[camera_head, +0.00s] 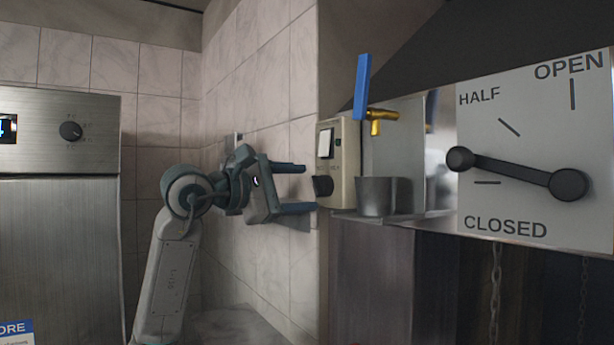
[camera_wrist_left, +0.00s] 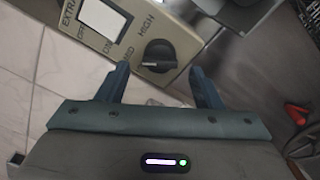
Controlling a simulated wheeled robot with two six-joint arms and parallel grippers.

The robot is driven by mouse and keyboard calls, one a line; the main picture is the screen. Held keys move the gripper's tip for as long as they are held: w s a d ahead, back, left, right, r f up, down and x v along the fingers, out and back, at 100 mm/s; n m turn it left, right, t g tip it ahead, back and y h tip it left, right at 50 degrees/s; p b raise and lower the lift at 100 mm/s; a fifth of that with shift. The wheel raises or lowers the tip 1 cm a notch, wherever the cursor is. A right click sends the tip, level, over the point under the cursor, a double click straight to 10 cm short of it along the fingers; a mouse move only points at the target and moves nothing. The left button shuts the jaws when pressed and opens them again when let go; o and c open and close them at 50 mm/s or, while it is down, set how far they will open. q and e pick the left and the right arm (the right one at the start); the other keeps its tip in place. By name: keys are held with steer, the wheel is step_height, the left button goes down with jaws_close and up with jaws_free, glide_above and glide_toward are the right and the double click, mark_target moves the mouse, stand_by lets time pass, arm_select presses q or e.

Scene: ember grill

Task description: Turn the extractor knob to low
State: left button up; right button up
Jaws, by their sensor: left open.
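The extractor knob (camera_head: 322,185) is a black round knob low on a beige control box (camera_head: 342,162) on the tiled wall's corner. In the left wrist view the knob (camera_wrist_left: 159,55) sits beyond the fingertips, with labels including HIGH on the box face (camera_wrist_left: 112,35). A white switch plate (camera_head: 325,142) is above the knob. My left gripper (camera_head: 310,187) is open, its fingers pointing at the box with the knob roughly between their lines. The fingers appear apart from the knob. The knob's exact pointer setting is hard to read. My right gripper is not in view.
A metal cup (camera_head: 375,196) stands on a shelf right of the box, below a brass tap with a blue handle (camera_head: 361,87). A damper plate (camera_head: 535,150) with a black lever is at right. A steel appliance (camera_head: 60,220) is at left.

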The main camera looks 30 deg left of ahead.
arm_select(q)
steer(key=shift+x, duration=1)
steer(key=c, duration=1)
